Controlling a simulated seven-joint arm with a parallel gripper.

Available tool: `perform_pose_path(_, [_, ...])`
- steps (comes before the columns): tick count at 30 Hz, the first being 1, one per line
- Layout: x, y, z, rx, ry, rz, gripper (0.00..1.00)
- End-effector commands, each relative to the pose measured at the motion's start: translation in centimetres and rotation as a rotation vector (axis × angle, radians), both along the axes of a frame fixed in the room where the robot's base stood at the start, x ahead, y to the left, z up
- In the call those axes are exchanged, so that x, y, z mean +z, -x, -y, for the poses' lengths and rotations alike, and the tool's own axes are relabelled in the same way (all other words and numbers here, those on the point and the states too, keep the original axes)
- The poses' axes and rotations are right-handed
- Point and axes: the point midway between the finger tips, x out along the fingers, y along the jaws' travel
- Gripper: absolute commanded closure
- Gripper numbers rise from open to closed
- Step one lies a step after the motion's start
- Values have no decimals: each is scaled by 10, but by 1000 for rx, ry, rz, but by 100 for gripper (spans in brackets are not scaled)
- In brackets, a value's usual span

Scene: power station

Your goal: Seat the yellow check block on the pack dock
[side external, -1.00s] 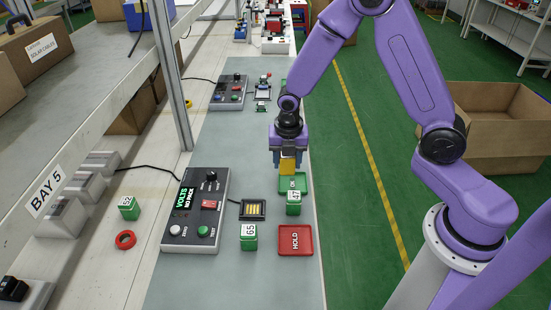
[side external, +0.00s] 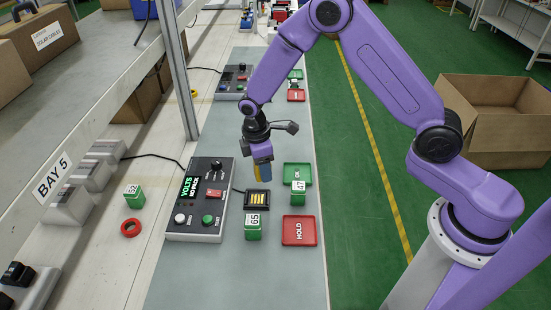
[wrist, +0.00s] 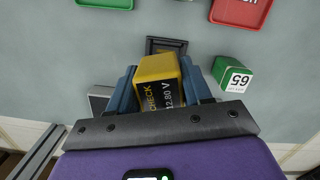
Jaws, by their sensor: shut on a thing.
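My gripper (side external: 263,172) is shut on the yellow check block (wrist: 158,72) and holds it upright or nearly so. In the wrist view the block's label reads CHECK and 12.80 V, and blue fingers flank it. In the side view the block shows as a yellow sliver (side external: 264,174) between the fingers. The pack dock (side external: 257,200), a dark frame with gold contact strips, lies on the grey mat just below the block in the picture. The dock's dark frame (wrist: 165,44) also shows beyond the block in the wrist view. The block appears above the mat and apart from the dock.
A tester (side external: 202,200) reading VOLTS NO PACK stands left of the dock. Green block 65 (side external: 253,229) is close in front; green block 47 (side external: 298,194) is by the green OK tray (side external: 298,174). The red HOLD tray (side external: 299,231) and a red ring (side external: 131,228) lie nearby.

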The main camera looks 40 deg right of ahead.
Motion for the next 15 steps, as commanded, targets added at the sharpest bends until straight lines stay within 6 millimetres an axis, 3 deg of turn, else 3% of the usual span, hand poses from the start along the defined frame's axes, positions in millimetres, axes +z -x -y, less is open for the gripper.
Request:
perform_pose_path(6, [-8, -6, -16, -234, 10, -6, 89])
perform_pose_path(15, [-18, -7, -20, -309, 16, -8, 89])
